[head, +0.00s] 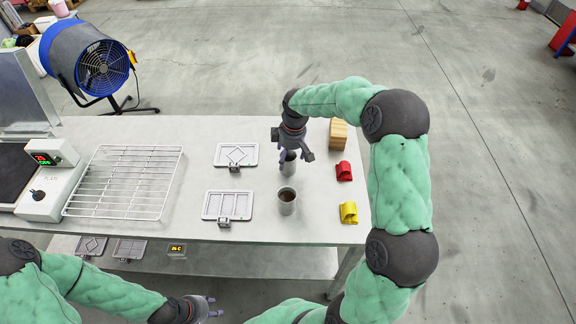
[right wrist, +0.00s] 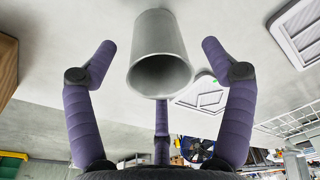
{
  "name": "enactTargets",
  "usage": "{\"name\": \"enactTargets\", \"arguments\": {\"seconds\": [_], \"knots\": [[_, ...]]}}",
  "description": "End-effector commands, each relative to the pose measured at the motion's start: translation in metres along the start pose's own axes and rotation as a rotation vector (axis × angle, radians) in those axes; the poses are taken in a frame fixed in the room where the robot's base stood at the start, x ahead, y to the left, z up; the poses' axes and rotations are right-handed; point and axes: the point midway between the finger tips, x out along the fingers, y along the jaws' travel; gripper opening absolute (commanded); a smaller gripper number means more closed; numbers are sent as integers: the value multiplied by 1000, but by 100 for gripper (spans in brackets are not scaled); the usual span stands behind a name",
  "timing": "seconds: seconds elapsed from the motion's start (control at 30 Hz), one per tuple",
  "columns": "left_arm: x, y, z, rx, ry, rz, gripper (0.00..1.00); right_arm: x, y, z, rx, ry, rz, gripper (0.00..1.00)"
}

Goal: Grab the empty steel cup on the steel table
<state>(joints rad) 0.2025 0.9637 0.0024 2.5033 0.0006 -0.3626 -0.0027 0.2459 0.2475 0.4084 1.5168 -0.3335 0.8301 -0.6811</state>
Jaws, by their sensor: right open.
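An empty steel cup (head: 289,168) stands on the steel table (head: 262,225), partly hidden under my right gripper (head: 290,156) in the head view. In the right wrist view the cup (right wrist: 160,60) shows its open, empty mouth. It lies between the spread purple fingers of my right gripper (right wrist: 160,85), which is open and does not visibly touch it. A second steel cup (head: 287,203) with dark brown contents stands nearer the front edge. My left gripper (head: 208,309) is low at the bottom of the head view, in front of the table; its fingers look apart.
A wooden block (head: 339,134), a red piece (head: 344,171) and a yellow piece (head: 348,212) lie right of the cups. Two framed plates (head: 236,154) (head: 228,206) and a wire rack (head: 125,182) lie to the left. A blue fan (head: 88,58) stands behind the table.

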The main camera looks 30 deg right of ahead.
Motion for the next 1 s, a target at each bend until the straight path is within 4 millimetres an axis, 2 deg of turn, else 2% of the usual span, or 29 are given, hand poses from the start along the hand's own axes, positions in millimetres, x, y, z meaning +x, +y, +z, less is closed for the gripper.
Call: {"name": "enactTargets", "arguments": {"seconds": [0.03,0.2,0.43,0.6,0.67,1.0], "knots": [[5,-2,0,0,0,0,40,11,-2,2,-1,-2,-2,83],[10,-3,0,0,0,0,40,29,-1,2,-1,-1,0,83],[9,-3,0,0,0,0,40,29,-1,1,-1,0,1,83],[9,-3,0,0,0,0,40,29,-1,1,-1,0,0,35],[9,-3,0,0,0,0,40,30,-1,1,-1,0,0,18],[8,-3,0,0,0,0,40,28,-1,1,-1,0,0,18]]}}
